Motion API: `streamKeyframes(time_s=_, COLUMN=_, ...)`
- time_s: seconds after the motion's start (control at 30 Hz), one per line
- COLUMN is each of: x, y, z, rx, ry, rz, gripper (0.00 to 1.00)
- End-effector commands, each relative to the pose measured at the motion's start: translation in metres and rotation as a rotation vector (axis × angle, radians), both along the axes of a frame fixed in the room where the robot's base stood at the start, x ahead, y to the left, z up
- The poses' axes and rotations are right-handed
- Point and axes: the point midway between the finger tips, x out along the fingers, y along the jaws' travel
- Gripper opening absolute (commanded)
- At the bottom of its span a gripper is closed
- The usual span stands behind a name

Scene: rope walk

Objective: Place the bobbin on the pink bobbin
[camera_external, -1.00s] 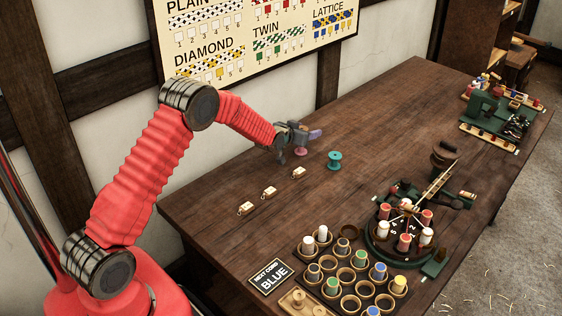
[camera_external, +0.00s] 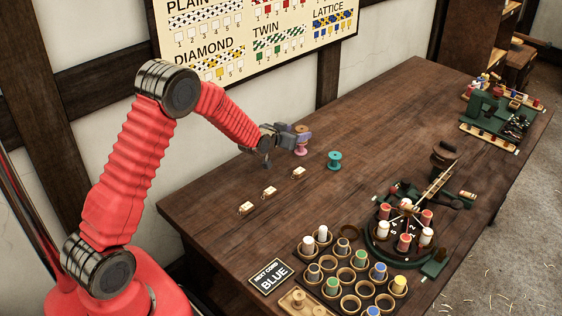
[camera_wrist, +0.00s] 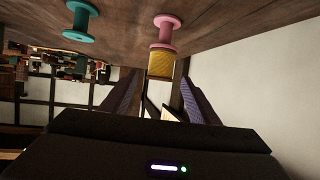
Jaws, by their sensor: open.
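The bobbin, tan-yellow and wooden, (camera_external: 301,130) stands upright on top of the pink bobbin (camera_external: 301,151) near the far side of the table. In the upside-down wrist view the yellow bobbin (camera_wrist: 161,64) meets the end of the pink bobbin (camera_wrist: 167,32), roughly in line with it. My gripper (camera_external: 291,138) is open beside the stack, on its left. In the wrist view its fingers (camera_wrist: 160,98) are spread apart with nothing between them, and the yellow bobbin is beyond their tips. The fingers partly cover the stack in the outside view.
A teal bobbin (camera_external: 334,160) stands just right of the stack. Several small tan tags (camera_external: 269,192) lie in front. A bobbin tray (camera_external: 352,285), a sign (camera_external: 271,275) and a green braiding machine (camera_external: 400,230) are nearer.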

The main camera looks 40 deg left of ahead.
Motion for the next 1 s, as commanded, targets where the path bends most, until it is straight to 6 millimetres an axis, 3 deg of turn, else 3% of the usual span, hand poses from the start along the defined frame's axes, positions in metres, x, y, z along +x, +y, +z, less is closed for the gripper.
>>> streamKeyframes(time_s=0.33, x=-0.031, y=-0.006, z=0.013, rx=0.000, ry=0.000, rz=0.000, gripper=0.55)
streamKeyframes(time_s=1.0, x=-0.032, y=-0.006, z=0.014, rx=0.000, ry=0.000, rz=0.000, gripper=0.55)
